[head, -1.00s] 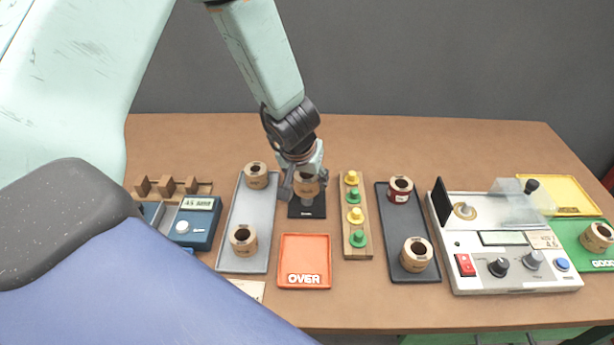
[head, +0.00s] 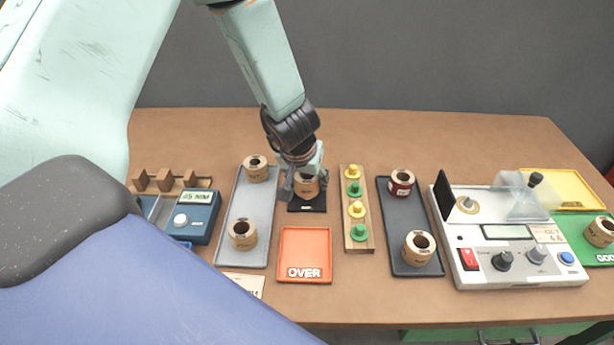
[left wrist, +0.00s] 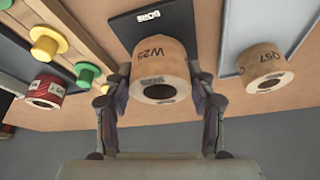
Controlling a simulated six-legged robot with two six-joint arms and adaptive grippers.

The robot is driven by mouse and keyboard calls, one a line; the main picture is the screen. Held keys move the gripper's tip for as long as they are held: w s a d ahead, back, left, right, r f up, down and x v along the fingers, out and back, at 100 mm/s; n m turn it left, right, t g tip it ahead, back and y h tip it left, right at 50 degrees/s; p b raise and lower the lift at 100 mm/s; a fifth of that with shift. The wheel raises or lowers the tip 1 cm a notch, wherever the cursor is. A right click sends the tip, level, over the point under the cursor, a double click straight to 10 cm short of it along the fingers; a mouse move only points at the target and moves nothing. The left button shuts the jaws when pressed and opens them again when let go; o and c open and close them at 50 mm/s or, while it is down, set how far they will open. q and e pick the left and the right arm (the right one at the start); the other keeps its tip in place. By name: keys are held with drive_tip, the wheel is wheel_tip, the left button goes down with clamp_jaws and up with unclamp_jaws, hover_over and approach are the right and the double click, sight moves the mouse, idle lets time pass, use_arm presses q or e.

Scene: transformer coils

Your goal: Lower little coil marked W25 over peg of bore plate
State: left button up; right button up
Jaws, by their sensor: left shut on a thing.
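My left gripper (head: 306,184) is shut on a small tan coil (head: 309,188). In the left wrist view the coil (left wrist: 160,62) reads W25 and sits between the two fingers (left wrist: 160,97). The black bore plate (head: 307,207) is directly below the coil in the head view. In the left wrist view the bore plate (left wrist: 135,22), lettered BORE, lies just beyond the coil. The plate's peg is hidden by the coil and gripper, so I cannot tell how far the coil is around it. My right gripper is not in view.
A grey tray (head: 256,215) with two coils stands left of the plate. A wooden strip (head: 348,246) with yellow and green pegs stands right. An orange OVER tray (head: 304,257) lies in front. A dark tray (head: 400,230) and a white tester (head: 500,270) stand further right.

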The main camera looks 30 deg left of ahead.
use_arm(q)
drive_tip(key=shift+f+b, duration=0.4)
drive_tip(key=shift+f, duration=0.2)
drive_tip(key=shift+w+r+p, duration=0.1)
drive_tip(key=shift+p, duration=0.25)
idle(0.5)
drive_tip(key=shift+f+b, duration=0.3)
drive_tip(key=shift+f, duration=0.1)
drive_tip(key=o, duration=1.3)
drive_tip(key=shift+o, duration=0.2)
drive_tip(key=o, duration=0.4)
drive_tip(key=shift+r, duration=0.1)
